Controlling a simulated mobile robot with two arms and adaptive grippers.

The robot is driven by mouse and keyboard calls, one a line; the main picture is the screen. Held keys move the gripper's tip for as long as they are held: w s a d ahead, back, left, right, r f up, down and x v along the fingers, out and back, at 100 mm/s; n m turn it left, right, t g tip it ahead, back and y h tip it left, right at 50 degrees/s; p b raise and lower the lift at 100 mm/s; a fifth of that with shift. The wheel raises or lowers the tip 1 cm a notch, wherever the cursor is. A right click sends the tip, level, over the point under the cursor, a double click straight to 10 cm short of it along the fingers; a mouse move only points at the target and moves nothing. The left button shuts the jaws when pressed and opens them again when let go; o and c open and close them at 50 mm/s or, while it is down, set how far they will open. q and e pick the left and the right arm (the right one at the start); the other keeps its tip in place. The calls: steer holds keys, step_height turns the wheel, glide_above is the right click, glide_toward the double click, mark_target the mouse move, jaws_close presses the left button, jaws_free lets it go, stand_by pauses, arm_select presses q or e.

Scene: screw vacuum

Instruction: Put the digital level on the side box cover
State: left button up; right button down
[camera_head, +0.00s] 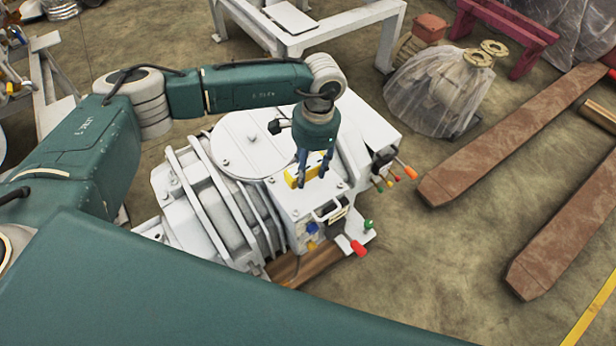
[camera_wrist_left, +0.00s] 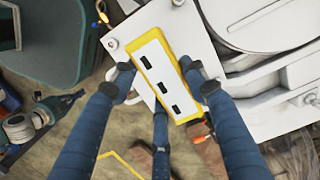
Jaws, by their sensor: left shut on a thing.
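The digital level (camera_wrist_left: 162,75) is a yellow bar with a white face and several dark windows. In the head view its yellow body (camera_head: 292,178) shows at the fingers. My left gripper (camera_head: 312,178) points down over the side box cover, shut on the level. In the left wrist view its blue fingers (camera_wrist_left: 162,88) sit on both sides of the level. The side box cover (camera_head: 318,200) is a flat white top on the white machine. The level is right over or on the cover; I cannot tell whether they touch. My right gripper is not in view.
The white vacuum machine (camera_head: 240,190) has a round lid and ribbed body. Red, green and orange knobs (camera_head: 358,247) stick out near the cover. A white table frame (camera_head: 300,25), a plastic-wrapped unit (camera_head: 440,90) and brown beams (camera_head: 510,135) stand around it.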

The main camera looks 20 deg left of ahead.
mark_target(308, 179)
arm_select(q)
step_height(308, 179, down, 4)
steer(key=shift+r, duration=0.15)
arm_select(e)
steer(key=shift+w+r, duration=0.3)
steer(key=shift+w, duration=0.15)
arm_select(q)
steer(key=shift+f, duration=0.2)
steer(key=o, duration=1.3)
steer(key=shift+o, duration=0.2)
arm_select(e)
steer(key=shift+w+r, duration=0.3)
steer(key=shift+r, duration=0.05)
arm_select(q)
steer(key=shift+r, duration=0.1)
